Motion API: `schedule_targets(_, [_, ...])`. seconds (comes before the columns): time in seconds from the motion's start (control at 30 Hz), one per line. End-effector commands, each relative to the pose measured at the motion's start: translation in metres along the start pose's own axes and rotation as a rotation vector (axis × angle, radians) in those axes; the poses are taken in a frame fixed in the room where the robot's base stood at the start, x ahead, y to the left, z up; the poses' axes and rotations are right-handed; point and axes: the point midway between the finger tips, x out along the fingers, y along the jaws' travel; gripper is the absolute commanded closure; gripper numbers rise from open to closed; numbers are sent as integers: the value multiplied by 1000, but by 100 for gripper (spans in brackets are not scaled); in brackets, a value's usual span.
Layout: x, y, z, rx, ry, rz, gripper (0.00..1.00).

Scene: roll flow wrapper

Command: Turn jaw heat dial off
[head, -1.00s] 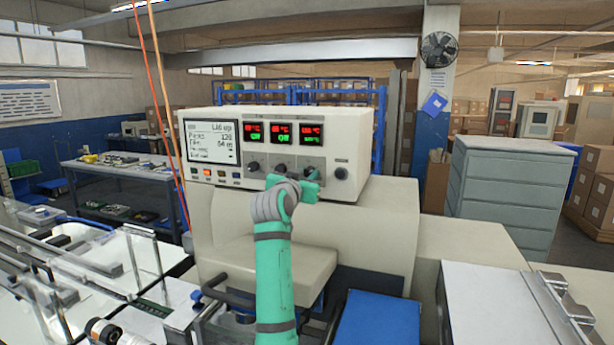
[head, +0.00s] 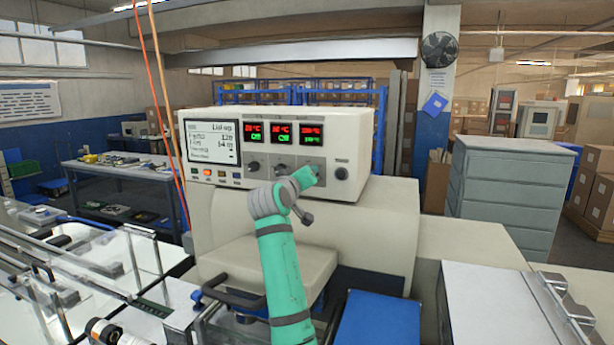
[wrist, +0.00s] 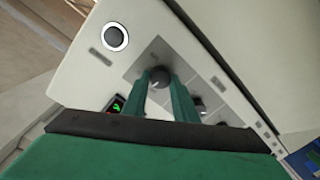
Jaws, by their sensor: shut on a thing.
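The beige control box (head: 350,122) stands on the wrapper with a row of dark dials under three small displays. My gripper (head: 308,177) is at the third dial from the left, below the right display (head: 311,134). In the wrist view, that dark dial (wrist: 158,77) sits between the two green fingertips, and my gripper (wrist: 162,82) is shut on it. In the head view my gripper hides this dial. The left dial (head: 254,166) and the middle dial (head: 281,169) stand free. The dial labels are too small to read.
A separate round knob (head: 342,173) is to the right of my gripper; its pale ring shows in the wrist view (wrist: 115,37). A text screen (head: 212,142) with small buttons below it is at the left. Orange and red cables (head: 165,90) hang left of the box.

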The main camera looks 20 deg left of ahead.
Motion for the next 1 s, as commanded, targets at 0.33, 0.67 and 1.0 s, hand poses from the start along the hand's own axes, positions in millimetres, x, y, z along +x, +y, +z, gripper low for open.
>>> schedule_targets(0.33, [0, -1, -1, -331, -19, 3, 97])
schedule_targets(0.67, [0, -3, -1, -644, -37, 4, 97])
schedule_targets(1.0, [0, -4, -1, -965, -55, 6, 97])
